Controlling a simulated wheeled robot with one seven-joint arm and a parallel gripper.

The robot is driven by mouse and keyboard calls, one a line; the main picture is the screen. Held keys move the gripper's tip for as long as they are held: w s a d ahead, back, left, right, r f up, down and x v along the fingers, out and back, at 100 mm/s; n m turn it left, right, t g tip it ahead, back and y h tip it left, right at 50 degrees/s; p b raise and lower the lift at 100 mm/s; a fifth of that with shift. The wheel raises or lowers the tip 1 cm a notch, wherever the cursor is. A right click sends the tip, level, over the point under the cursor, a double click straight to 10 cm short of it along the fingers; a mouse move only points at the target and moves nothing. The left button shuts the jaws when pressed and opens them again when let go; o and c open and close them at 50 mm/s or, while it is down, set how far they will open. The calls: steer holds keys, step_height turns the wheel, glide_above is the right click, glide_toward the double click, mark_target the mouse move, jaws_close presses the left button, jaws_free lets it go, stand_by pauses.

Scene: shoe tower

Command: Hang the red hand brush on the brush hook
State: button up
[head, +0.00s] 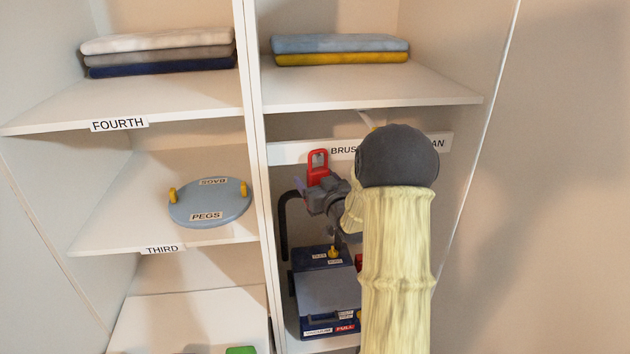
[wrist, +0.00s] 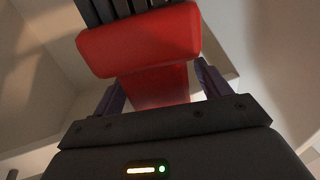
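The red hand brush (head: 318,159) shows in the head view as a red piece with an opening, upright just in front of the left end of the label strip, beside the letters BRUS. In the wrist view its red body (wrist: 140,42) and dark bristles (wrist: 125,8) fill the upper middle. My gripper (head: 316,188) has its purple fingers on both sides of the red part and is shut on it. I cannot make out the brush hook; the brush or my arm may hide it. Whether the brush touches the hook cannot be told.
The label strip (head: 290,152) is partly hidden by my arm. Below stands a blue-grey vacuum (head: 325,290) with a black hose (head: 284,225). Folded cloths (head: 340,47) lie on the shelf above. A divider (head: 256,200) separates the left shelves, where a grey peg board (head: 208,202) lies.

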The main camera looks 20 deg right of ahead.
steer(key=shift+s, duration=0.1)
steer(key=shift+s+f, duration=0.1)
steer(key=shift+s, duration=0.15)
steer(key=s+b, duration=0.7)
steer(key=s, duration=0.9)
steer(key=shift+s+a, duration=0.15)
steer(key=shift+s, duration=0.25)
